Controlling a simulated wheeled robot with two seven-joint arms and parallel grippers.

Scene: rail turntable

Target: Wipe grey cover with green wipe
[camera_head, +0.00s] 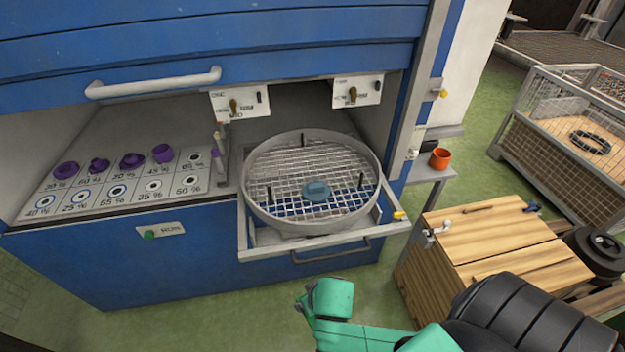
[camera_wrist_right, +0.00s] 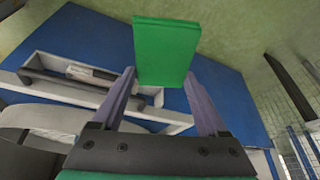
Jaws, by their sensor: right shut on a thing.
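The green wipe (camera_wrist_right: 167,50) is a flat green rectangular pad in the right wrist view. My right gripper (camera_wrist_right: 162,92) is shut on it, with one finger on each side and the wipe sticking out past the tips. In the head view my right arm comes in from the bottom right, in front of the drawer and below it. Its teal end hides the fingers there. I cannot tell for sure which thing is the grey cover. A round grey pan (camera_head: 255,213) with wire mesh sits on the open drawer. A small blue-grey disc (camera_head: 317,191) lies on the mesh. My left gripper is out of view.
The open drawer (camera_head: 330,254) juts from the blue cabinet (camera_head: 160,265). Purple knobs (camera_head: 132,160) stand on the marked panel at left. A wooden crate (camera_head: 490,235) and an orange cup (camera_head: 440,158) are at right. A mesh cage (camera_head: 545,130) stands beyond. Green floor is clear before the cabinet.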

